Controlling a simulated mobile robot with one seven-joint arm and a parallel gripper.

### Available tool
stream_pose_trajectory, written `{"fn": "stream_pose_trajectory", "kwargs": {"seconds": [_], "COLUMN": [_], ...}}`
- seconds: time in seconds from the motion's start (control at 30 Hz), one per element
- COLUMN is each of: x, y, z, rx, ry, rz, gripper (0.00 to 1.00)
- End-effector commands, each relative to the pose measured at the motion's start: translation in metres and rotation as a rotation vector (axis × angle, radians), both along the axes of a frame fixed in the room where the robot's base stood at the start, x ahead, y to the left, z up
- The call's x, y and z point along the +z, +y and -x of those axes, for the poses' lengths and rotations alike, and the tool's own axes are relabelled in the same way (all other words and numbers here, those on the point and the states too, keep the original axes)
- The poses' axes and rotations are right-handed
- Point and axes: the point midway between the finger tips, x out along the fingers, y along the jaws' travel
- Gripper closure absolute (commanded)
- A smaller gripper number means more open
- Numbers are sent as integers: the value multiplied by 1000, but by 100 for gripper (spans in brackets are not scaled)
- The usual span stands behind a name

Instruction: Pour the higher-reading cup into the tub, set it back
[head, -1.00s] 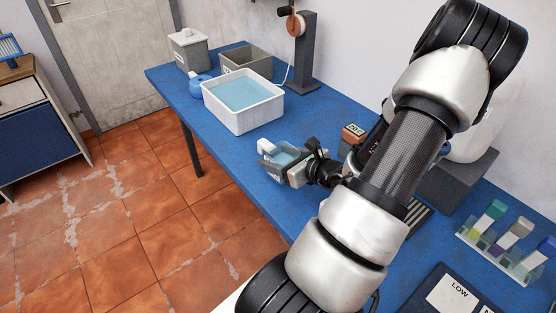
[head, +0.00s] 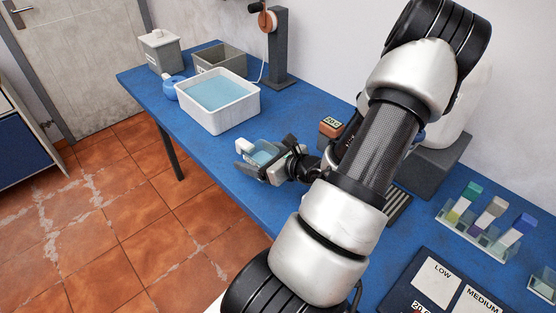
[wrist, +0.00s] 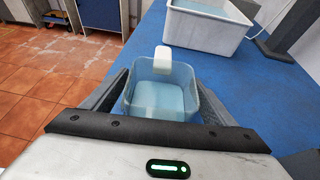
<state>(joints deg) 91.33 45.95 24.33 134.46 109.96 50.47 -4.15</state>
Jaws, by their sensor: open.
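A clear, square cup (head: 264,157) with pale blue liquid and a white tab on its rim stands upright at the table's front edge. It also shows in the wrist view (wrist: 158,98). My gripper (wrist: 162,88) is open, with one finger on each side of the cup; I cannot tell whether either touches it. The white tub (head: 218,118), holding blue liquid, stands beyond the cup, and its near side shows in the wrist view (wrist: 205,32). A small orange-brown meter (head: 331,128) with a lit display sits behind my gripper; its digits are too small to read surely.
A dark stand (head: 279,55) rises behind. A vial rack (head: 480,240) and LOW/MEDIUM board (head: 415,270) lie right. Blue tabletop is clear between cup and tub.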

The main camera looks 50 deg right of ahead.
Motion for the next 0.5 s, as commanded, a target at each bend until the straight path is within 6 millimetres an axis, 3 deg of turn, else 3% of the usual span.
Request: {"fn": "stream_pose_trajectory", "kwargs": {"seconds": [0.5], "x": [43], "y": [-1], "z": [111], "rx": [-4], "ry": [2], "rz": [1], "gripper": [20]}}
